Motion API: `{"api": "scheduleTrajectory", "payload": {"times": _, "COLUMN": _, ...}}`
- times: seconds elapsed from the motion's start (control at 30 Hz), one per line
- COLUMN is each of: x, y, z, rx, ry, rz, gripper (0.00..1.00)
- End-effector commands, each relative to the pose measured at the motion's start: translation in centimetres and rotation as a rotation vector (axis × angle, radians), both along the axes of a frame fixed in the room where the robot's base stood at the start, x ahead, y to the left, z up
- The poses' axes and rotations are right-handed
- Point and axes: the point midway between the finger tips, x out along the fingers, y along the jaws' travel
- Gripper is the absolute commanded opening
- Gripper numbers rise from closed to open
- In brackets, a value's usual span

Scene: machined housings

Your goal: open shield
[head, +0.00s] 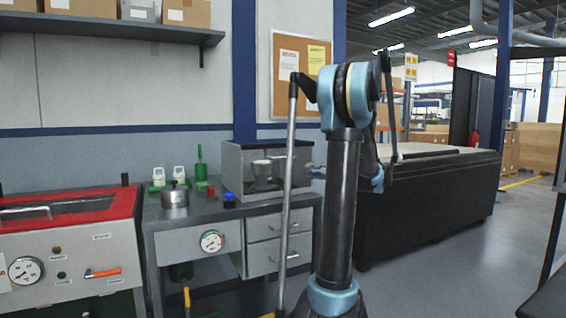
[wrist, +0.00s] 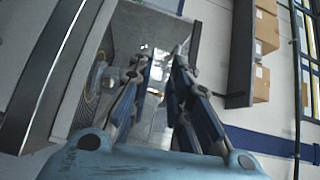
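A grey box-shaped enclosure (head: 235,160) stands on the bench in the head view, with a see-through front that appears to be the shield (head: 283,168). A grey machined part (head: 262,172) shows inside it. My gripper (head: 316,171) is small in the head view, at the right end of the enclosure and partly behind my arm. In the wrist view, the two fingers of my gripper (wrist: 161,62) are apart with nothing between them. The enclosure (wrist: 130,25) lies ahead of them, tilted in the picture. I cannot tell whether a finger touches the shield.
The bench (head: 222,205) also carries a metal pot-like part (head: 175,195), small bottles and a blue-capped item (head: 229,200). A red-topped machine (head: 70,235) stands at left. A shelf (head: 110,28) with boxes hangs above.

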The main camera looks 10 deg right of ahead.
Motion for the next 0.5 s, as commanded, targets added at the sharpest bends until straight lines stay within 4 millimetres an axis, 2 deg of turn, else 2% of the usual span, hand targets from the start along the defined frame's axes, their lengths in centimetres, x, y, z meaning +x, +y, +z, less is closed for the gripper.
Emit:
{"api": "scheduleTrajectory", "payload": {"times": 0.03, "x": 0.5, "y": -1.5, "z": 0.3, "rx": 0.026, "ry": -0.021, "rz": -0.009, "gripper": 0.18}}
{"api": "scheduleTrajectory", "payload": {"times": 0.1, "x": 0.9, "y": -3.0, "z": 0.7, "rx": 0.059, "ry": -0.05, "rz": -0.014, "gripper": 0.18}}
{"api": "scheduleTrajectory", "payload": {"times": 0.23, "x": 1.3, "y": -4.7, "z": 1.3, "rx": 0.096, "ry": -0.083, "rz": -0.022, "gripper": 0.18}}
{"api": "scheduleTrajectory", "payload": {"times": 0.37, "x": 1.6, "y": -5.0, "z": 1.5, "rx": 0.11, "ry": -0.096, "rz": -0.022, "gripper": 0.18}}
{"api": "scheduleTrajectory", "payload": {"times": 0.5, "x": 2.2, "y": -3.6, "z": 1.7, "rx": 0.111, "ry": -0.097, "rz": -0.02, "gripper": 0.18}}
